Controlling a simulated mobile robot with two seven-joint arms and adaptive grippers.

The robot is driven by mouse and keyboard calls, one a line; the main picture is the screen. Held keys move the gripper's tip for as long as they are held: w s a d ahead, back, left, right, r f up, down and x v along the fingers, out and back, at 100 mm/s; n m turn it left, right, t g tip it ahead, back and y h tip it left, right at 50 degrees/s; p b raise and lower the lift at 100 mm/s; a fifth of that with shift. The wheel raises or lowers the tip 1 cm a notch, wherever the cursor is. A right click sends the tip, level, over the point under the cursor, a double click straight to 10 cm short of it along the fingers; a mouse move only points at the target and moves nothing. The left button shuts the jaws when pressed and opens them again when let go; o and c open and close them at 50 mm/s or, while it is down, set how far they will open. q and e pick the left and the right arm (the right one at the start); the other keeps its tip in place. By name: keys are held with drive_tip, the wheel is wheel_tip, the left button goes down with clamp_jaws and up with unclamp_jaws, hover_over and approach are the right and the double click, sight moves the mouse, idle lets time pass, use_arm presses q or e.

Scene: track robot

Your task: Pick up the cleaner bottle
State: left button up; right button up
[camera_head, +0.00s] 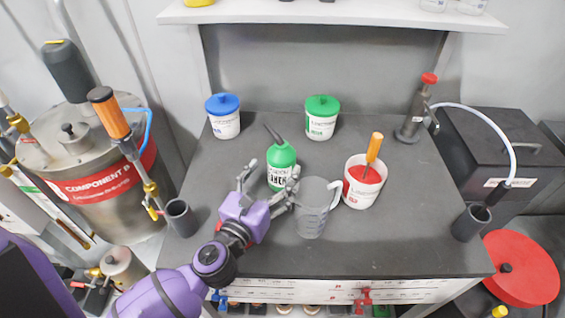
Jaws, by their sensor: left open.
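The cleaner bottle (281,164) is green with a dark angled spout and a white label. It stands upright near the middle of the dark worktop (370,245). My left gripper (268,186) reaches in from the lower left and is open. Its fingers lie in front of the bottle, one toward its left side and one toward its lower right. I cannot tell whether they touch it. The right finger is close to the grey measuring jug. My right gripper is not in view.
The grey jug (312,212) stands right of the gripper. Beside it is a white tub (362,187) with red contents and an orange-handled tool. Blue-lidded (223,117) and green-lidded (321,118) tubs stand behind. A red-topped pump (412,117) is at back right.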

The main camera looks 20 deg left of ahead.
use_arm(q)
drive_tip(key=w, duration=0.5)
drive_tip(key=shift+w+d+f, duration=0.2)
drive_tip(key=shift+d+f, duration=0.15)
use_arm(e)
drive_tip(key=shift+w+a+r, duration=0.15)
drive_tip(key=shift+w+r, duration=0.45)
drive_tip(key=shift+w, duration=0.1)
use_arm(q)
drive_tip(key=shift+c, duration=0.2)
